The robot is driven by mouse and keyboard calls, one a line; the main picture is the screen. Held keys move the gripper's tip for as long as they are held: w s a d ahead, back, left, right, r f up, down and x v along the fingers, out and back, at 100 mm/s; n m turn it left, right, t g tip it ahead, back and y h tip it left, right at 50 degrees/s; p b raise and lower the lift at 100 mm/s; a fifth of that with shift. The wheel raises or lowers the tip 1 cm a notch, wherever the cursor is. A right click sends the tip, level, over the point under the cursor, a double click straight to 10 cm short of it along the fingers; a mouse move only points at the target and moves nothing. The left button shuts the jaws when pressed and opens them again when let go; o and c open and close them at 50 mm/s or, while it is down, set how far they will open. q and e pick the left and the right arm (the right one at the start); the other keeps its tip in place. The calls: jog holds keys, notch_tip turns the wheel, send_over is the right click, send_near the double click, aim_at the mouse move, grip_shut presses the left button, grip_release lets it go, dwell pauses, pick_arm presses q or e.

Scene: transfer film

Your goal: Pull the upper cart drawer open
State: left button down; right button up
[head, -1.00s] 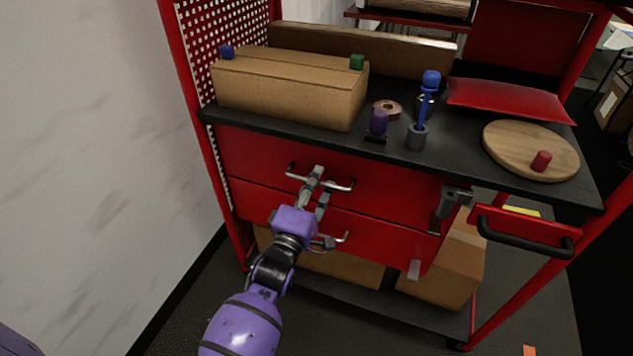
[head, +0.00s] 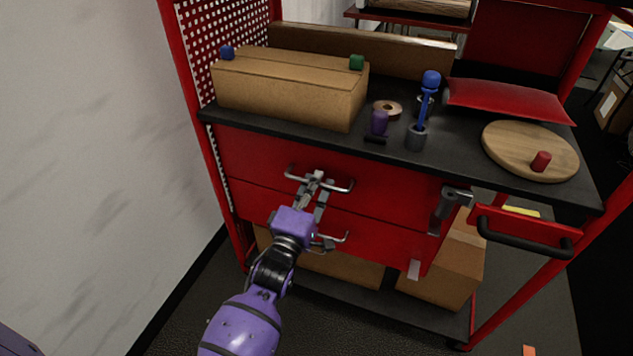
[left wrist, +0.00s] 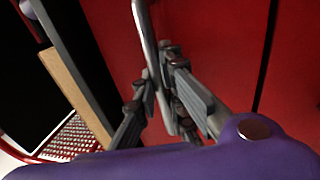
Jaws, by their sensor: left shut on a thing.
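The red cart has an upper drawer (head: 385,187) with a silver bar handle (head: 337,187). The drawer looks closed, its front flush under the black top. A lower drawer (head: 375,236) with its own handle sits below it. My left gripper (head: 316,180) is at the middle of the upper handle, shut on it. In the left wrist view the handle bar (left wrist: 147,45) runs between the fingers (left wrist: 160,85) against the red drawer front. The fingers hide the middle of the handle. My right gripper is not in view.
The black cart top (head: 450,160) holds a cardboard box (head: 290,90), a purple object (head: 379,122), a blue tool in a grey cup (head: 416,138), a round wooden board (head: 515,148) and a red cushion (head: 508,99). A white wall (head: 90,150) stands at left.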

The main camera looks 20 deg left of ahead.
pick_arm(q)
jog(key=s+p, duration=0.6)
jog(key=s, duration=1.9)
jog(key=shift+s+a+p, duration=0.25)
jog(key=shift+a+p, duration=0.1)
jog(key=shift+a, duration=0.1)
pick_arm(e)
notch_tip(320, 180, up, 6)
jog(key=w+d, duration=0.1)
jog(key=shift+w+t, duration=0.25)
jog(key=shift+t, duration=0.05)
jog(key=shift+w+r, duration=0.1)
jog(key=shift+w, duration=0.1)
pick_arm(q)
jog(key=c, duration=1.8)
grip_release()
jog(key=s, duration=0.4)
jog(key=s+f, duration=0.1)
jog(key=s, duration=0.3)
jog(key=s+f, duration=0.1)
jog(key=s, duration=0.3)
jog(key=shift+a+f, duration=0.2)
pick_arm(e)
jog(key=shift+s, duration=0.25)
pick_arm(q)
jog(key=shift+w, duration=0.1)
